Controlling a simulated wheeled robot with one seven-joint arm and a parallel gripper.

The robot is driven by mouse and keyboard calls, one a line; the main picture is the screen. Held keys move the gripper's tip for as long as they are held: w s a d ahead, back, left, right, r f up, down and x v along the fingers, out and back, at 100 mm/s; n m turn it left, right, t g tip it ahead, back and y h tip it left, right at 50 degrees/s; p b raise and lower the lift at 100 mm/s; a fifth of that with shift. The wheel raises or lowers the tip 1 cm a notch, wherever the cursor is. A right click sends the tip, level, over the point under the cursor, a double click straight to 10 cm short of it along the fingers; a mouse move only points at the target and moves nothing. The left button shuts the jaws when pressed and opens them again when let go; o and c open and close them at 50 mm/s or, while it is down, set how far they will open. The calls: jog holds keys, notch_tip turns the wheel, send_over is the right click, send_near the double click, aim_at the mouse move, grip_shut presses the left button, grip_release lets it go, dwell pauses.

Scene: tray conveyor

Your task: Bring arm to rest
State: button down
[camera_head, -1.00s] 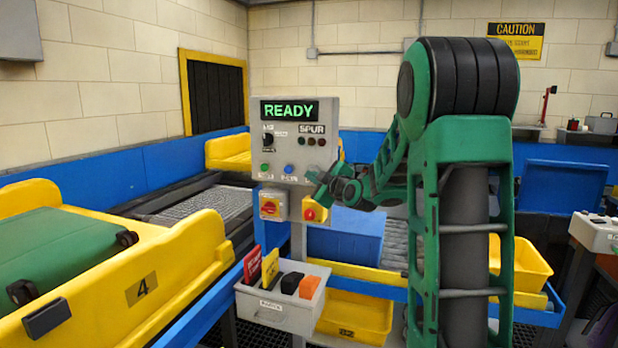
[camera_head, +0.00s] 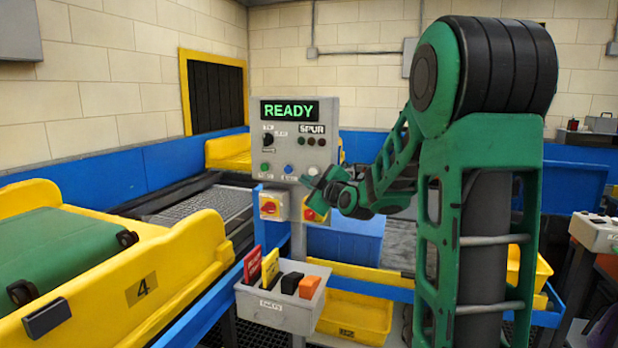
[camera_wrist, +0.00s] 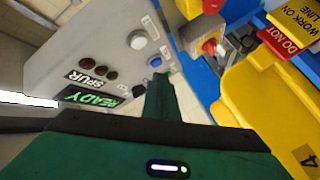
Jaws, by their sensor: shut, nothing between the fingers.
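My gripper (camera_head: 312,193) is on the green arm in the head view. Its tip is in front of the lower part of the grey control panel (camera_head: 317,150), whose display reads READY in green. The gripper partly hides the right red-and-yellow switch (camera_head: 311,210) below the panel. In the wrist view the shut, empty fingers (camera_wrist: 160,88) point at the panel's face (camera_wrist: 110,55), near its buttons. I cannot tell whether the fingertips touch the panel.
A grey bin (camera_head: 270,308) with tags and blocks stands below the panel. A blue bin (camera_head: 345,240) and a yellow tray (camera_head: 355,315) lie behind my arm.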

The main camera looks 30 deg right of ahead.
dwell(0.6)
jog(key=s+a+f+m+g, duration=0.25)
jog(key=s+f+g, duration=0.3)
jog(key=s, duration=0.35)
jog(key=s+a+f+m+g, duration=0.1)
jog(key=s+f+m+g, duration=0.3)
jog(key=s+f, duration=0.4)
jog(key=s+a+f+m+g, duration=0.1)
jog(key=s+m+g, duration=0.1)
jog(key=s, duration=0.7)
jog(key=s+a+f+m+g+y, duration=0.1)
jog(key=s+a+f+m+g, duration=0.1)
jog(key=s, duration=0.7)
jog(key=s+a+f+m+g+y, duration=0.1)
jog(key=s+m+g, duration=0.3)
jog(key=s, duration=0.5)
jog(key=shift+a+f, duration=0.15)
jog(key=shift+f, duration=0.2)
jog(key=shift+m, duration=0.25)
